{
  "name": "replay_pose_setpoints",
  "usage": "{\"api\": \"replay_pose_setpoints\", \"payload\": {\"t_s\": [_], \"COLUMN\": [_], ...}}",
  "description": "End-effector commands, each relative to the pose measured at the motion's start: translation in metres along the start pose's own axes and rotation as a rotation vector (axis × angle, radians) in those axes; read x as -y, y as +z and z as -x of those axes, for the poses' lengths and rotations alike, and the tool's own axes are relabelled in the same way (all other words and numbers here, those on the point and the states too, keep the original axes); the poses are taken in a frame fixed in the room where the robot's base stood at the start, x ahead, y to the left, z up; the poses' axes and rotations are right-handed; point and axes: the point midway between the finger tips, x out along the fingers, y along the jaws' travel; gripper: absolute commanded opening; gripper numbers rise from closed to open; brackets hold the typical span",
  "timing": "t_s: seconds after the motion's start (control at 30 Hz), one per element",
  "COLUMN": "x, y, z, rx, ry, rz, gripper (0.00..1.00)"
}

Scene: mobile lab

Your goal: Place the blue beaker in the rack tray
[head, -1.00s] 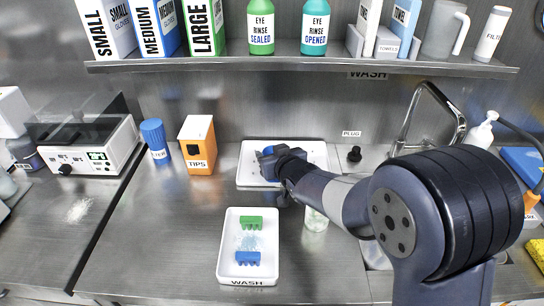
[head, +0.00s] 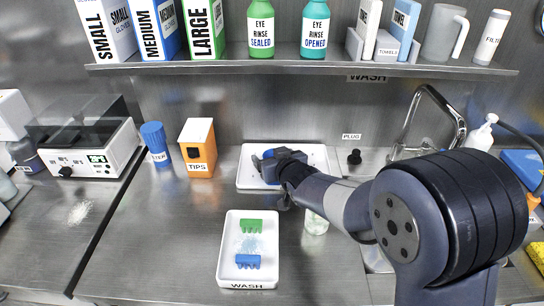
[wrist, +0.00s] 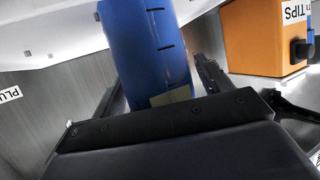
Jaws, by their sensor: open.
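The blue beaker (wrist: 148,45), with dark tick marks on its side, stands between my gripper's fingers in the wrist view. My gripper (wrist: 155,85) is open, with a finger on each side of the beaker. In the head view my gripper (head: 272,168) is over the white rack tray (head: 247,160) at the back of the counter. There my gripper hides most of the beaker. The tray's white surface also shows behind the beaker in the wrist view (wrist: 50,30). Whether the beaker's base touches the tray is hidden.
An orange TIPS box (head: 197,148) and a blue-topped container (head: 155,143) stand left of the tray. A white WASH tray (head: 229,272) with a green and a blue piece lies in front. A clear glass vessel (head: 316,223) stands near my arm.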

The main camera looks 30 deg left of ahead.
Motion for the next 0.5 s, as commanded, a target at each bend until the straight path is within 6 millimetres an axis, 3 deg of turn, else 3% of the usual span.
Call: {"api": "replay_pose_setpoints", "payload": {"t_s": [0.5], "x": [0.0], "y": [-0.001], "z": [0.09], "rx": [-0.002], "ry": [0.001], "rz": [0.0], "gripper": [0.73]}}
